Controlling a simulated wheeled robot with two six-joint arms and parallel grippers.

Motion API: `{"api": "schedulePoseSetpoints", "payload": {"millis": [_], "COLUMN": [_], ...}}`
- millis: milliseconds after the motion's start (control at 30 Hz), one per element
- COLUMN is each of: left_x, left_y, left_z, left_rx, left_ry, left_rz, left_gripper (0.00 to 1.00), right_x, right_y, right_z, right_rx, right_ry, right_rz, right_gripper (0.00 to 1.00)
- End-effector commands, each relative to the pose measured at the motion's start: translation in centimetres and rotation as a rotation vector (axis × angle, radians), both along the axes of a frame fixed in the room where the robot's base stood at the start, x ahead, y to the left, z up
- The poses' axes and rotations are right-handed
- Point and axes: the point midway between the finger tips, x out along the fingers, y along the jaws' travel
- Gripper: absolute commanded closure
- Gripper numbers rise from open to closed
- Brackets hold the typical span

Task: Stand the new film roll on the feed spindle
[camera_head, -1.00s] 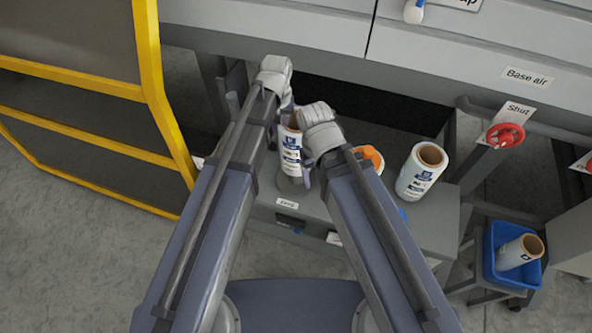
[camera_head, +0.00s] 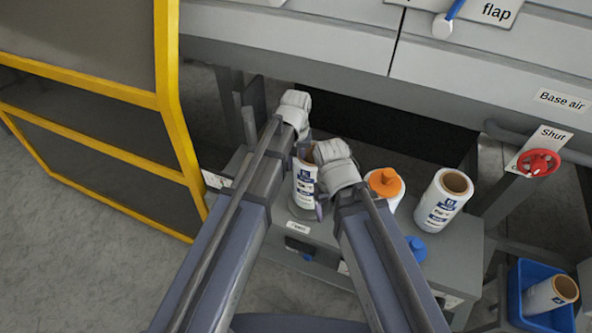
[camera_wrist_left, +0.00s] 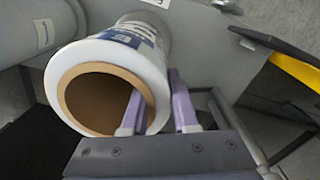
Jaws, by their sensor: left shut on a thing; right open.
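A white film roll (camera_head: 304,188) with blue print and a brown core stands upright at the bench's "Feed" label (camera_head: 298,227). My left gripper (camera_head: 301,147) is shut on its upper wall. In the left wrist view, one finger of the left gripper (camera_wrist_left: 158,112) is inside the core and one is outside the roll (camera_wrist_left: 110,52). A grey round base (camera_head: 298,212) shows under the roll. The spindle itself is not visible, and I cannot tell whether the roll is seated on it. My right gripper (camera_head: 322,200) is open at the roll's right side, partly hidden by its arm.
Right of my right arm are an orange-capped container (camera_head: 385,184), another white roll (camera_head: 443,200) and a blue-topped thing (camera_head: 416,247). A red valve wheel (camera_head: 539,163) is far right. A yellow-framed guard (camera_head: 175,125) stands left.

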Motion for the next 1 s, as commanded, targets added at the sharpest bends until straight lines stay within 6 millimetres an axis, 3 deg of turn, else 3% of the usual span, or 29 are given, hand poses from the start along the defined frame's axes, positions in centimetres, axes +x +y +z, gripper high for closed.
{"api": "schedulePoseSetpoints", "payload": {"millis": [233, 700, 733, 1000], "left_x": [0.0, 0.0, 0.0, 0.0], "left_y": [0.0, 0.0, 0.0, 0.0], "left_z": [-3.1, -3.5, -3.3, -3.3], "left_rx": [-0.001, -0.001, 0.000, 0.000], "left_ry": [0.000, 0.000, 0.000, 0.000], "left_rz": [0.000, 0.000, 0.000, 0.000], "left_gripper": [1.00, 1.00, 0.69, 0.43], "right_x": [0.0, 0.0, 0.0, 0.0], "right_y": [0.0, 0.0, 0.0, 0.0], "right_z": [-3.1, -3.5, -3.3, -3.3], "right_rx": [0.000, 0.000, 0.000, 0.000], "right_ry": [0.000, 0.000, 0.000, 0.000], "right_rz": [0.000, 0.000, 0.000, 0.000], "right_gripper": [0.26, 0.26, 0.26, 0.26]}}
